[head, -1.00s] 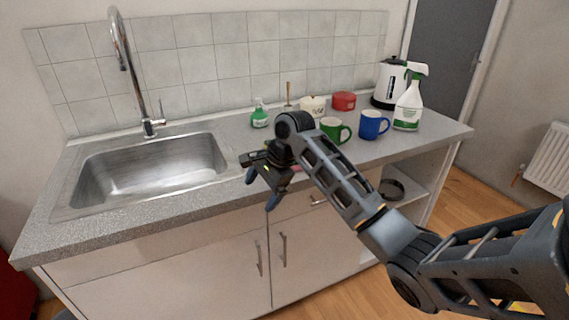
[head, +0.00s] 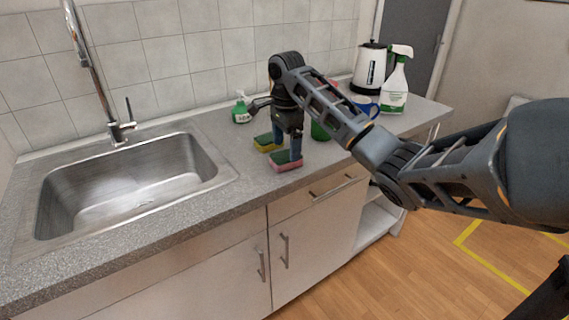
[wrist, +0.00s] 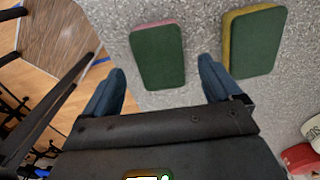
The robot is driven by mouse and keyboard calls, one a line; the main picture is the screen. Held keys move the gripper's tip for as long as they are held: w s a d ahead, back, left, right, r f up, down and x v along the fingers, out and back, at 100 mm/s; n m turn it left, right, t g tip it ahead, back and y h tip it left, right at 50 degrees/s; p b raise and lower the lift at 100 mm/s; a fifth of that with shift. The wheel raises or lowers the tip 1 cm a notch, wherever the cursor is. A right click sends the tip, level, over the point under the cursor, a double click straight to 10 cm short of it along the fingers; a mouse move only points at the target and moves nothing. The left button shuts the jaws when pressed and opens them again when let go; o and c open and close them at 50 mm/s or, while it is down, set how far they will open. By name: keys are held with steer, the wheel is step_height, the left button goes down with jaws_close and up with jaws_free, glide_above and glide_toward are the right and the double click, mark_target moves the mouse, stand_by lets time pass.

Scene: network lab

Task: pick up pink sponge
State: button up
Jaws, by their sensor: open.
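The pink sponge (head: 286,163) has a green top and lies flat on the grey worktop near its front edge, right of the sink. In the wrist view it is the green pad with a thin pink edge (wrist: 157,55). A yellow sponge (head: 265,147), also green on top, lies just behind it and shows to its right in the wrist view (wrist: 252,40). My gripper (head: 287,148) points down over the sponges, open and empty. In the wrist view its blue fingers (wrist: 163,85) are spread wide, with the pink sponge ahead between their lines. Their exact height is unclear.
The steel sink (head: 130,185) is to the left. A green soap bottle (head: 241,108) stands behind the sponges. A partly hidden green mug (head: 320,131), a blue mug (head: 366,106), a spray bottle (head: 395,88) and a kettle (head: 371,67) stand to the right.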

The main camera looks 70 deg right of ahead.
mark_target(286, 155)
steer(key=shift+f+p, duration=0.4)
steer(key=shift+f, duration=1.6)
steer(key=shift+c, duration=0.2)
steer(key=c, duration=1)
steer(key=shift+w+r, duration=0.1)
steer(key=shift+r, duration=0.8)
step_height(286, 155, up, 2)
steer(key=shift+r, duration=0.15)
steer(key=s+d+r+p, duration=0.1)
steer(key=s+d+r, duration=0.1)
steer(key=s, duration=0.1)
steer(key=s+d+r+p, duration=0.1)
steer(key=s+d+r, duration=0.1)
steer(key=s, duration=0.1)
steer(key=s+d+r+p, duration=0.1)
steer(key=s+d+r, duration=0.1)
steer(key=s+r, duration=0.1)
steer(key=shift+s+d, duration=0.3)
steer(key=shift+s, duration=0.05)
